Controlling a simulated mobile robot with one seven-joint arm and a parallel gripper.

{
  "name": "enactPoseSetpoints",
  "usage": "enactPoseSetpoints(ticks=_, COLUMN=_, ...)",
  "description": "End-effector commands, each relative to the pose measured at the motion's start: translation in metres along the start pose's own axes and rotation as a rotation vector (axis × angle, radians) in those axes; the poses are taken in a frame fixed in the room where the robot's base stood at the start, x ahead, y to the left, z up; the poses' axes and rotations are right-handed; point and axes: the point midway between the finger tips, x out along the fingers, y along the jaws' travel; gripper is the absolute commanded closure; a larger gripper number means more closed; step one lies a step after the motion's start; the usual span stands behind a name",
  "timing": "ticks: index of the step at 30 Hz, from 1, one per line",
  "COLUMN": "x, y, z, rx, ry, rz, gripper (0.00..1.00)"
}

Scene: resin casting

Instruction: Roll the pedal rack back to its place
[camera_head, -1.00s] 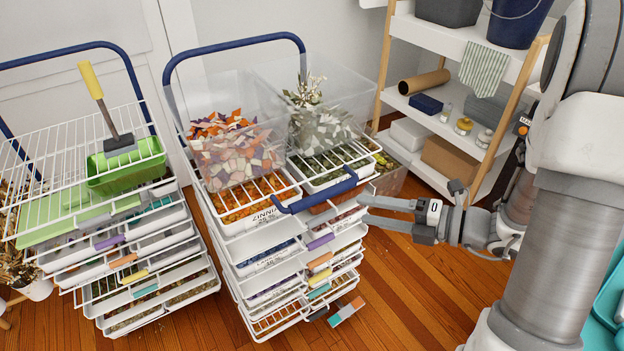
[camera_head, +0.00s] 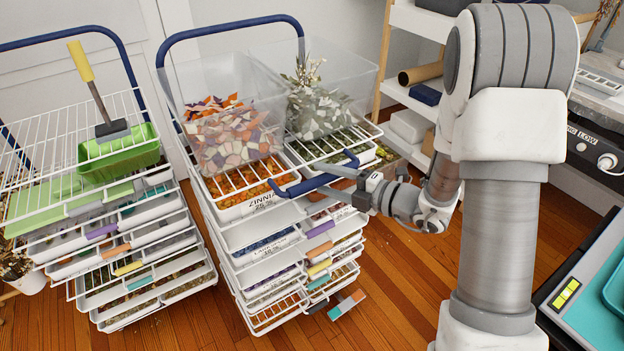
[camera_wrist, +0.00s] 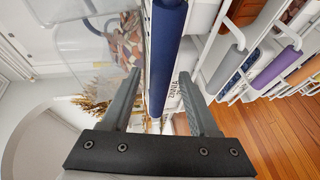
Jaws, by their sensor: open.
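The rack (camera_head: 243,262) is a tall white wire trolley with many drawers of dried petals. A tall blue push bar (camera_head: 232,44) rises at its back, and a short blue handle (camera_head: 308,184) sticks out at its front top. My gripper (camera_head: 338,178) is at the right part of this short handle. In the wrist view, the open fingers of my gripper (camera_wrist: 160,95) stand on either side of the blue handle (camera_wrist: 168,55), with gaps beside it. The fingertips are partly hard to make out in the head view.
A second wire rack (camera_head: 140,255) stands close on the left, with a green bin (camera_head: 120,155) on top. Clear bins (camera_head: 235,140) of petals sit on the nearer rack. A white shelf (camera_head: 425,22) stands behind.

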Motion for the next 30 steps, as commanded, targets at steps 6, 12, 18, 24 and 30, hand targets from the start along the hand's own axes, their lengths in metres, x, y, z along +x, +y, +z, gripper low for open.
enactPoseSetpoints(ticks=6, x=0.032, y=-0.001, z=0.000, rx=-0.002, ry=0.002, rz=0.000, gripper=0.39)
enactPoseSetpoints(ticks=12, x=0.041, y=0.000, z=0.000, rx=0.000, ry=0.000, rz=0.000, gripper=0.39)
enactPoseSetpoints(ticks=18, x=0.041, y=0.000, z=0.000, rx=0.000, ry=0.000, rz=0.000, gripper=0.39)
enactPoseSetpoints(ticks=24, x=0.041, y=0.000, z=0.000, rx=-0.001, ry=0.000, rz=0.000, gripper=0.70)
enactPoseSetpoints(ticks=30, x=0.041, y=-0.001, z=0.000, rx=0.000, ry=0.000, rz=-0.003, gripper=1.00)
